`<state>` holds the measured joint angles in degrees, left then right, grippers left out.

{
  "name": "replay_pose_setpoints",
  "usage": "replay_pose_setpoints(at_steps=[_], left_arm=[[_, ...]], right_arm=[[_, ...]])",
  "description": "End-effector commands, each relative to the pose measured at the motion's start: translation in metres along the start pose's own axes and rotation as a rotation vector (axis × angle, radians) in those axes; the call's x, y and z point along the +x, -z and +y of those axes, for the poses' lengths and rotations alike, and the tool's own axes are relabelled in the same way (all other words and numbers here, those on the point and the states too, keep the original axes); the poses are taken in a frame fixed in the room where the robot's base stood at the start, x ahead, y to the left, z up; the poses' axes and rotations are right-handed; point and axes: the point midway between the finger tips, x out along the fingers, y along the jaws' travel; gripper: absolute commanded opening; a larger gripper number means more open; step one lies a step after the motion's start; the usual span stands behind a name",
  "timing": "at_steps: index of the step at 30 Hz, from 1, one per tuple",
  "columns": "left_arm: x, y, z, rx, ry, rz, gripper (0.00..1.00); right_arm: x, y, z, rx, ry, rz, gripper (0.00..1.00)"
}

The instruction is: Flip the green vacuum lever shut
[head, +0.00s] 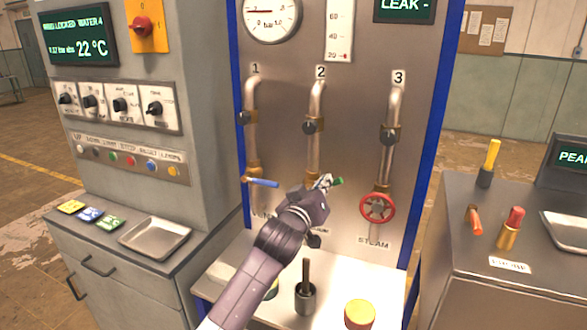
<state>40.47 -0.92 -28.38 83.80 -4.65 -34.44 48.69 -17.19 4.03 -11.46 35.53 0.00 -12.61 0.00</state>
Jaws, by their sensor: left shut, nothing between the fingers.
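The green vacuum lever (338,181) is on pipe 2, the middle pipe (315,150) of the steel panel. Only its green end shows, sticking out to the right of my gripper. The rest of the lever and its valve are mostly hidden behind the gripper. My left gripper (325,182) is shut and holds nothing. Its fingertips are right beside the green end; I cannot tell if they touch it. My right gripper is not in view.
A blue lever (262,183) is on pipe 1, to the left. A red handwheel (377,207) is on pipe 3, to the right. Below, a dark cup with a rod (305,296) and a yellow-topped red object (359,314) stand on the shelf.

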Motion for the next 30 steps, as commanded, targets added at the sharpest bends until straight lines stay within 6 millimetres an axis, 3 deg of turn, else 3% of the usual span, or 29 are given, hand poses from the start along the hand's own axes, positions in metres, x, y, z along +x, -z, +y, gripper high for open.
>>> replay_pose_setpoints(at_steps=[15,30], left_arm=[[0.002,-0.036,0.001,0.405,0.022,-0.005,0.0],[0.002,-0.045,-0.001,0.527,0.029,-0.004,0.0]], right_arm=[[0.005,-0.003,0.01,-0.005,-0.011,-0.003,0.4],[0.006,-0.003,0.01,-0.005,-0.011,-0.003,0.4]])
